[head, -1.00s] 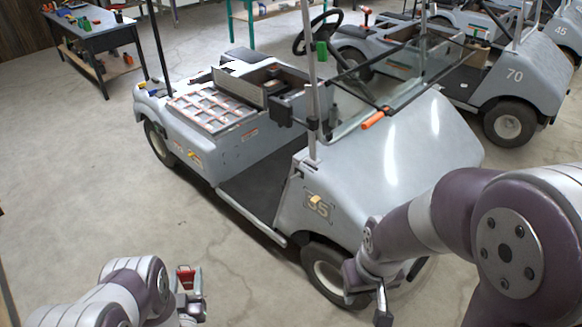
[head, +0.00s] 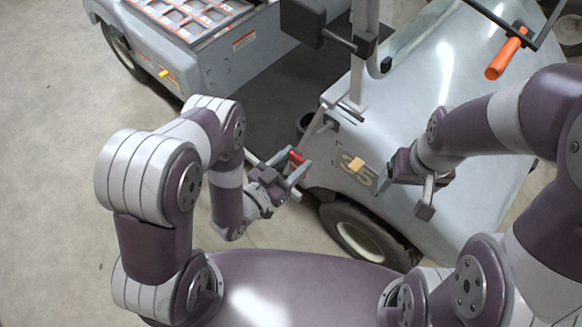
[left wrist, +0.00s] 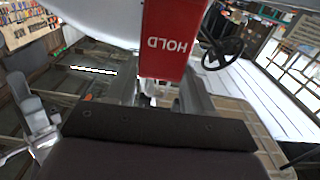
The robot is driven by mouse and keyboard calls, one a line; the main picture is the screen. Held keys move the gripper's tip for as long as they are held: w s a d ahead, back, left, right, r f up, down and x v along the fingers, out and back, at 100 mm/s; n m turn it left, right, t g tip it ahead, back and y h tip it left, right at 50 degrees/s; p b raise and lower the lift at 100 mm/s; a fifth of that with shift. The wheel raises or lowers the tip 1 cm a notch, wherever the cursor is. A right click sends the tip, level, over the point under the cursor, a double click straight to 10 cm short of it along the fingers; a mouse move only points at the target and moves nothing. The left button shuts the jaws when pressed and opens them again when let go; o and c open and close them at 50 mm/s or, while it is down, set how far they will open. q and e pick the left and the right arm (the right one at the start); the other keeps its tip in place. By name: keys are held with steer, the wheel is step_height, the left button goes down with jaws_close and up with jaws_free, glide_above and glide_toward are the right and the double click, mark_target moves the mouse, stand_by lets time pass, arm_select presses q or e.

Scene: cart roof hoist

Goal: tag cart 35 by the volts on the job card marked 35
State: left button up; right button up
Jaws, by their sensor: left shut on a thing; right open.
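Cart 35 (head: 400,150) stands in front of me, its number 35 on the grey front side panel in the head view. A small tan-yellow piece (head: 356,165) sits over the number. My left gripper (head: 295,168) is shut on a red tag (head: 296,158), just left of the number and apart from the panel as far as I can tell. In the left wrist view the red tag (left wrist: 168,40) reads HOLD, upside down. My right gripper (head: 435,190) is open and empty, close to the panel right of the number. No job card is identifiable.
The cart's front wheel (head: 365,240) is below the number. Its roof post (head: 362,70) rises just beyond my left gripper. An orange-handled bar (head: 508,55) crosses above the front cowl. Open floor (head: 50,200) lies to the left.

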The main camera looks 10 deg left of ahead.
arm_select(q)
steer(key=shift+w+d+r, duration=0.1)
steer(key=shift+w+d, duration=0.05)
steer(key=shift+d, duration=0.05)
steer(key=shift+w+d+f+b, duration=0.15)
steer(key=shift+w+d, duration=0.1)
steer(key=shift+w, duration=0.3)
steer(key=shift+w+d+f+b, duration=0.15)
steer(key=shift+w+d, duration=0.1)
steer(key=shift+w, duration=0.25)
steer(key=shift+w+d, duration=0.45)
steer(key=shift+w, duration=0.05)
steer(key=shift+b+x, duration=0.75)
steer(key=shift+x, duration=1.3)
steer(key=shift+w+d+f+b, duration=0.25)
steer(key=shift+w+d+b, duration=0.15)
steer(key=shift+w, duration=0.2)
steer(key=o, duration=1.3)
steer(key=shift+c, duration=0.2)
